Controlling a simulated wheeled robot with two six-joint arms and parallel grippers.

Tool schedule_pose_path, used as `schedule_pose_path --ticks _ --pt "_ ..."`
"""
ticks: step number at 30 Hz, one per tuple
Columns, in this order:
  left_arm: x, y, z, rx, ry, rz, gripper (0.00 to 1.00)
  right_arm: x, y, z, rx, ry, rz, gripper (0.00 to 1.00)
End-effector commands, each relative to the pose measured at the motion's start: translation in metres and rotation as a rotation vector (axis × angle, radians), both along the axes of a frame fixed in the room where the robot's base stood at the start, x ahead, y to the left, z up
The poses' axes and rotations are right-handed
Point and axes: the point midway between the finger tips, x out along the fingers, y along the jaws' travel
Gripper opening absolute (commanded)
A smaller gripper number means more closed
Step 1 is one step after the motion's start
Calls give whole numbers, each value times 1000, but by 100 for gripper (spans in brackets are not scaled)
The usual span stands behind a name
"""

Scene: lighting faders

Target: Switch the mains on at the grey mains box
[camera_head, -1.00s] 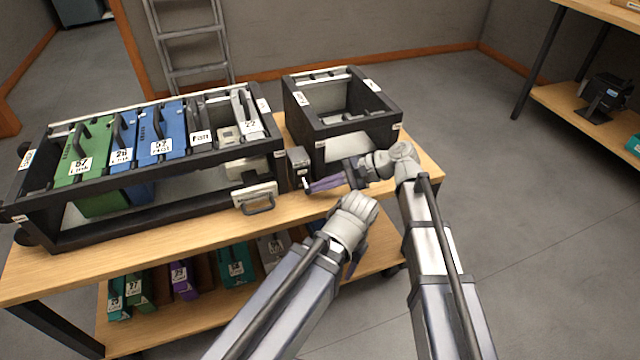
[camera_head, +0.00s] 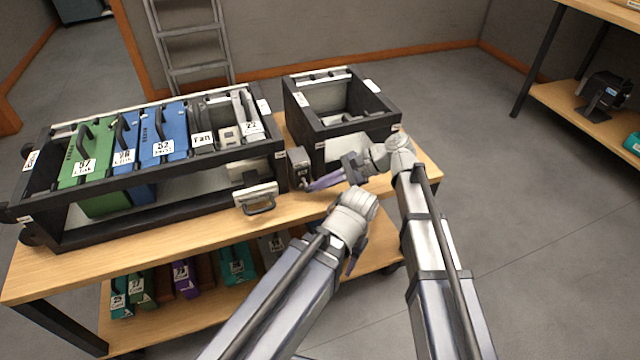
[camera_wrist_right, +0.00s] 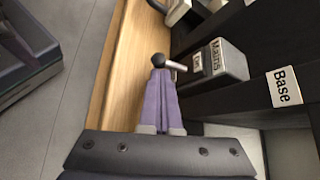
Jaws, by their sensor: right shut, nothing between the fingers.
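The grey mains box (camera_head: 299,160) stands on the bench top, between the long rack and the small open frame. In the right wrist view the box (camera_wrist_right: 226,62) shows labels reading "Mains" and "On". A short pale lever (camera_wrist_right: 176,66) with a round black knob (camera_wrist_right: 158,60) sticks out from its side. My right gripper (camera_wrist_right: 160,78) is shut and empty, its purple fingertips right at the knob; I cannot tell if they touch. In the head view the right gripper (camera_head: 310,187) lies low beside the box. My left gripper (camera_head: 354,262) is mostly hidden behind its own wrist.
The long rack (camera_head: 160,215) holds green, blue and grey modules on the left. The small black frame (camera_head: 365,123) stands close behind my right gripper, with a "Base" label (camera_wrist_right: 284,87) in the wrist view. A lower shelf (camera_head: 200,315) carries several small modules.

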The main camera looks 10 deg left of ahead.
Motion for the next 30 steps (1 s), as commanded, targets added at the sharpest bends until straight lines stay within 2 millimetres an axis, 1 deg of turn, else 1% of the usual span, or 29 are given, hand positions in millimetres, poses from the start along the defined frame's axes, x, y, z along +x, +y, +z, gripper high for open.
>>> schedule_pose_path --ticks 30 --pt "0 -1 14 -3 1 1 54 0 0 6 -78 117 0 0"
